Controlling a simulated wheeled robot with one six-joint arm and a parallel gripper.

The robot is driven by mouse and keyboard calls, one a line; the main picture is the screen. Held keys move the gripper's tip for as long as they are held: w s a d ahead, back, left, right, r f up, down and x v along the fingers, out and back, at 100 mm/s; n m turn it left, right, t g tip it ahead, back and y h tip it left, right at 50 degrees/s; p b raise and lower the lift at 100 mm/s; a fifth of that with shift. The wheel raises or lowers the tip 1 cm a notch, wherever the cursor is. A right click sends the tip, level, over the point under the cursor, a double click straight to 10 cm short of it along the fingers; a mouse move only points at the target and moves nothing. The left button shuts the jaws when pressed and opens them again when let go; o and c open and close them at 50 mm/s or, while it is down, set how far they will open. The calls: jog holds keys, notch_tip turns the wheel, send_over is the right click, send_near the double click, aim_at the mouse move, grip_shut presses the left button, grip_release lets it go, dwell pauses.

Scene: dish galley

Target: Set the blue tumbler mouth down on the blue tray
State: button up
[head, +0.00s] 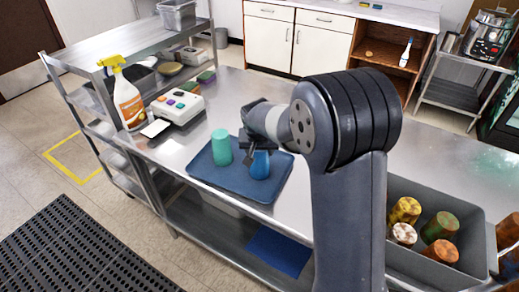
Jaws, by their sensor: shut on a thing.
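The blue tumbler (260,166) is on or just above the right part of the blue tray (227,184). My gripper (254,155) is shut on it from above and behind. The tumbler looks upright, but which end is its mouth I cannot tell. Whether its lower end touches the tray is also unclear. A green tumbler (221,147) stands on the same tray, to the left of the blue one, with a gap between them. The tray lies on the steel counter.
A grey bin (425,191) at the right holds several coloured tumblers. A label printer or scale-like device (180,106) and a spray bottle (128,100) stand left of the tray. My arm hides the counter's middle. Bare counter (232,88) lies behind the tray.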

jog(key=shift+f, duration=0.15)
jog(key=o, duration=1)
jog(key=shift+r, duration=0.2)
jog(key=b+v, duration=0.1)
jog(key=v, duration=1.1)
jog(key=shift+f, duration=0.15)
jog(key=p+x, duration=0.1)
jog(key=x, duration=1.1)
jog(key=shift+r, duration=1.05)
